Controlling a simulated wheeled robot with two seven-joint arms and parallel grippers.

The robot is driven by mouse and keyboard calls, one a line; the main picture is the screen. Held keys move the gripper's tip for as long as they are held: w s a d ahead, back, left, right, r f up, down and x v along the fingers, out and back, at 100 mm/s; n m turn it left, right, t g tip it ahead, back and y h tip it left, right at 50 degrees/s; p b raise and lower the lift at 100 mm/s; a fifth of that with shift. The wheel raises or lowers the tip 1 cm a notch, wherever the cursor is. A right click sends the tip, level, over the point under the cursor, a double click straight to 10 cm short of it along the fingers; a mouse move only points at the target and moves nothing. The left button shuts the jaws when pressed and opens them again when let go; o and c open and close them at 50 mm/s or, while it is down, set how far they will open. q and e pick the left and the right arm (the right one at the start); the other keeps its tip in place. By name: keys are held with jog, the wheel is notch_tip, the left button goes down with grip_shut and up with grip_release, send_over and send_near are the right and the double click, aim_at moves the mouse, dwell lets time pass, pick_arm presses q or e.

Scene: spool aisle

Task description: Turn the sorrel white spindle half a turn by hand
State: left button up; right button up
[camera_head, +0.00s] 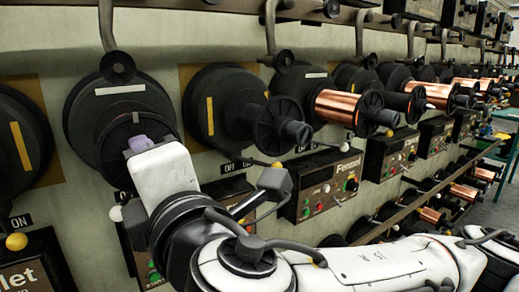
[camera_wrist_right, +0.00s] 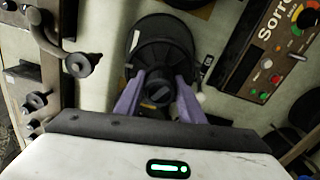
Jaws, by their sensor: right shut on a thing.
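The sorrel white spindle (camera_wrist_right: 158,90) is a dark hub in front of a round black disc (camera_wrist_right: 160,50). In the head view the disc (camera_head: 120,89) bears a white strip across its upper part. My right gripper (camera_wrist_right: 158,98) has its two purple fingers closed on either side of the hub, gripping it. In the head view that gripper (camera_head: 140,146) hides most of the hub and the lower disc. A panel (camera_wrist_right: 262,55) lettered "Sorr", with the rest cut off, stands beside it in the wrist view. My left gripper is not in view.
To the right in the head view is a yellow-marked spindle (camera_head: 284,124), then copper-wound spools (camera_head: 343,107) along the wall. A "Fennel" panel (camera_head: 330,182) sits below them. Dark hooks (camera_head: 116,66) hang above. A wrist-view knob (camera_wrist_right: 79,65) lies left of the disc.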

jog(key=n, duration=0.6)
jog(key=shift+r+n, duration=0.1)
jog(key=shift+n, duration=0.3)
jog(key=n, duration=0.7)
jog(key=o, duration=1.1)
